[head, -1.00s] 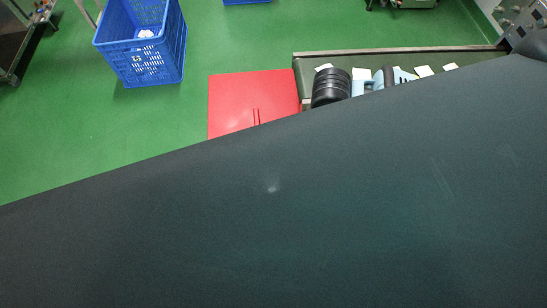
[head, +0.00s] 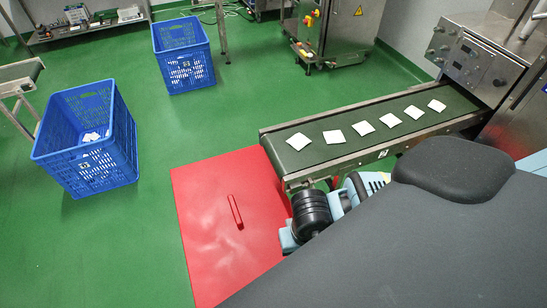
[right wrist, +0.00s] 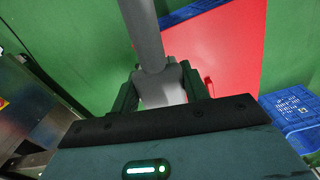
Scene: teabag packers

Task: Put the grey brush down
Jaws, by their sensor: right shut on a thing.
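The grey brush (right wrist: 148,35) shows in the right wrist view as a long grey handle running up from the jaws to the top edge. My right gripper (right wrist: 160,90) is shut on its thicker lower part (right wrist: 161,82). The far end of the brush is out of the picture. In the head view the brush and the right gripper's fingers do not show, as my own dark body covers the lower right. A red flat panel (head: 200,215) with a small red bar on it appears in the head view, and also in the right wrist view (right wrist: 225,50). My left gripper is not in view.
A conveyor (head: 270,140) carries several white teabags (head: 334,136) towards a steel machine (head: 470,65). Blue crates (head: 120,150) (head: 185,82) stand on the green floor (head: 160,120) to the left. Green floor is open between the crates and the red panel.

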